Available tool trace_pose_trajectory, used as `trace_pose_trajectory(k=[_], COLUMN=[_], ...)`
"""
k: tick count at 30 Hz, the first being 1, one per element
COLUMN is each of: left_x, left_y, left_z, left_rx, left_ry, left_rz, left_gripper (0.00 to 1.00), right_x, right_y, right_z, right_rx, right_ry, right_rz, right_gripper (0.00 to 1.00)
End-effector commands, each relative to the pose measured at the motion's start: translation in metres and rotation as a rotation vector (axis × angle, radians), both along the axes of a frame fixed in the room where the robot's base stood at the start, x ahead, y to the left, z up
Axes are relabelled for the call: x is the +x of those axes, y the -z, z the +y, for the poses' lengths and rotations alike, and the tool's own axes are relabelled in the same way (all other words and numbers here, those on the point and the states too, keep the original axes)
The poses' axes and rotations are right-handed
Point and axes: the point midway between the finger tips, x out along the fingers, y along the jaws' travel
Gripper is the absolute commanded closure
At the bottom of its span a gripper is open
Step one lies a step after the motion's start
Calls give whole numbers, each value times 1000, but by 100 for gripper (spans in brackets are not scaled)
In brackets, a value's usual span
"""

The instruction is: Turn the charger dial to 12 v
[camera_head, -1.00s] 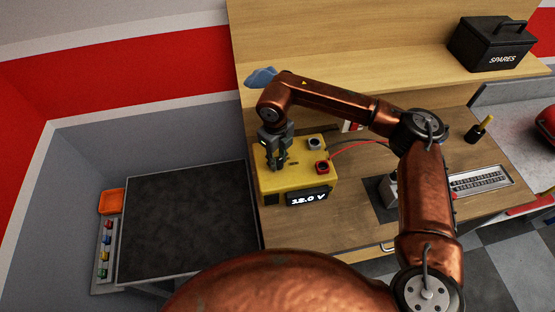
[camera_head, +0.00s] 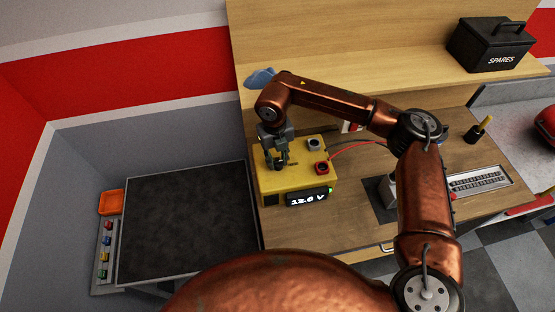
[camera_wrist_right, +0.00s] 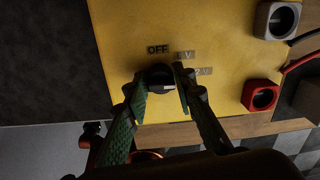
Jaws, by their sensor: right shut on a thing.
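The yellow charger (camera_head: 268,186) stands on the wooden bench, and its front display (camera_head: 308,199) reads 12.0 V. Its black dial (camera_wrist_right: 158,77) is on the top face, with a pale mark at its lower right in the wrist view. An OFF label (camera_wrist_right: 158,49) and two partly hidden voltage labels (camera_wrist_right: 203,71) lie around it. My right gripper (camera_head: 279,166) is over the charger top, and its fingers (camera_wrist_right: 160,88) are shut on the dial from both sides. The fingers hide part of the dial. My left gripper is not in view.
A grey terminal (camera_head: 314,144) and a red terminal (camera_head: 322,167) with a red cable sit on the charger's right. A blue cloth (camera_head: 260,77) lies behind. A black SPARES box (camera_head: 492,44) is at back right. A dark-topped surface (camera_head: 185,220) at left is clear.

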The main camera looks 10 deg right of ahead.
Motion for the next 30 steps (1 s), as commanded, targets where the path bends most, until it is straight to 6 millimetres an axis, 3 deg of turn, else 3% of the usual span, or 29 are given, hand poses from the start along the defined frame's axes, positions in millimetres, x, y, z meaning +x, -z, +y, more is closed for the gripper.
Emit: trace_pose_trajectory(k=[6,7,14,24,30], left_x=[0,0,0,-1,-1], left_y=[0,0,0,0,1], left_z=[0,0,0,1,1], left_rx=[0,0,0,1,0], left_ry=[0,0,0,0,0], left_rz=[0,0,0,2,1], left_gripper=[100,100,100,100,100], right_x=[0,0,0,0,0], right_y=[0,0,0,0,0], right_z=[0,0,0,0,0], right_rx=[1,1,1,0,0], right_ry=[0,0,-1,-15,-153], right_rz=[-2,-2,-1,0,-1], right_gripper=[100,75,60,59,59])
